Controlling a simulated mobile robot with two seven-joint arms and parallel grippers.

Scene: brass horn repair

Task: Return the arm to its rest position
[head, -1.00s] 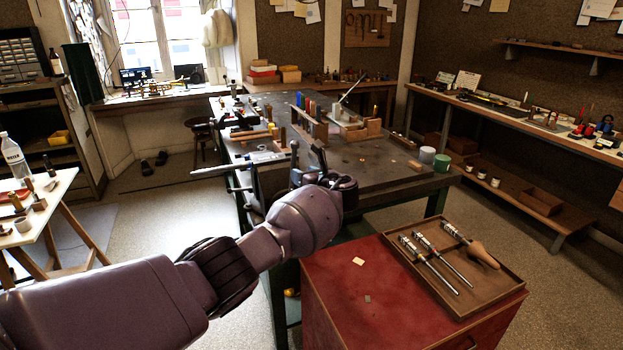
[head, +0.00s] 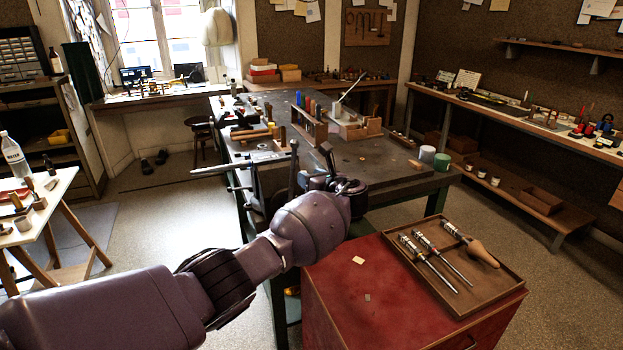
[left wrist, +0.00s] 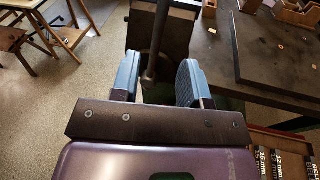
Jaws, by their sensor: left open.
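My left arm comes in from the left in the head view, stretched toward the near corner of the dark workbench (head: 370,177). My left gripper (head: 309,168) is beside the vise with a long grey mandrel (head: 220,170) at the bench's near left edge. In the left wrist view, my left gripper (left wrist: 159,82) has its two blue-grey fingers apart. A dark upright rod (left wrist: 157,45) shows in line with the gap between them; I cannot tell whether it touches either finger. My right gripper is in neither view.
A red cabinet (head: 345,280) carries a wooden tray (head: 505,287) with several steel tools, close right of my forearm. Open floor (head: 165,215) lies between table and bench.

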